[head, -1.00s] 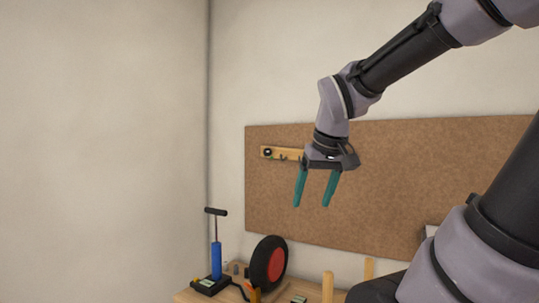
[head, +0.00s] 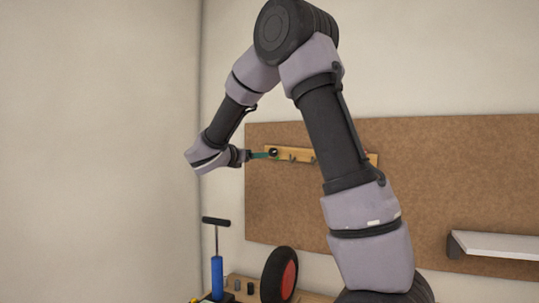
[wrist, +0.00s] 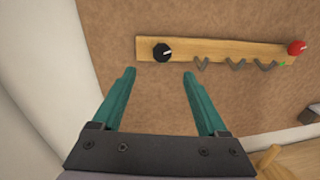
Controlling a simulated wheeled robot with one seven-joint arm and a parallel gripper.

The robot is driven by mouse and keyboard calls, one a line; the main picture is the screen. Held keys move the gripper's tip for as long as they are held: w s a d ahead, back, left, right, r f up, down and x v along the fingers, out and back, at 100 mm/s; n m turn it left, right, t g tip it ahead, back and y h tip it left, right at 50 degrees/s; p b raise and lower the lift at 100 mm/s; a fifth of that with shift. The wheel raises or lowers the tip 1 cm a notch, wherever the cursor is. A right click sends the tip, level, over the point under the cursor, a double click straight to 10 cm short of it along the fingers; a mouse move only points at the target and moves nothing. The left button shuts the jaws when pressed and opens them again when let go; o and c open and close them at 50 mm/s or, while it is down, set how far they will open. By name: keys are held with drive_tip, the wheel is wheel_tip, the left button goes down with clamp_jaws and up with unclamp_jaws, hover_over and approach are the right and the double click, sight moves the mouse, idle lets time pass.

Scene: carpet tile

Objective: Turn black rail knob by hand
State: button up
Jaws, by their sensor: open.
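The black knob (wrist: 162,52) sits at the left end of a wooden rail (wrist: 215,50) on the brown board. In the head view the black knob (head: 273,153) shows at the rail's left end, close to my gripper's tip. My gripper (wrist: 160,80) is open and empty in the wrist view, with its two teal fingers apart. The knob lies ahead of the fingertips and between their lines, with a gap left. In the head view my gripper (head: 262,155) points right toward the knob, and its fingers overlap each other.
A red knob (wrist: 297,47) is at the rail's right end, with several hooks (wrist: 235,64) between. Below are a blue pump (head: 217,270) and a black wheel with a red hub (head: 280,275). A white shelf (head: 495,245) is at right. A wall corner stands left of the board.

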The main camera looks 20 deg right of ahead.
sight(272, 153)
drive_tip(key=x, duration=0.9)
drive_tip(key=shift+w+d, duration=0.1)
drive_tip(key=shift+d, duration=0.25)
clamp_jaws()
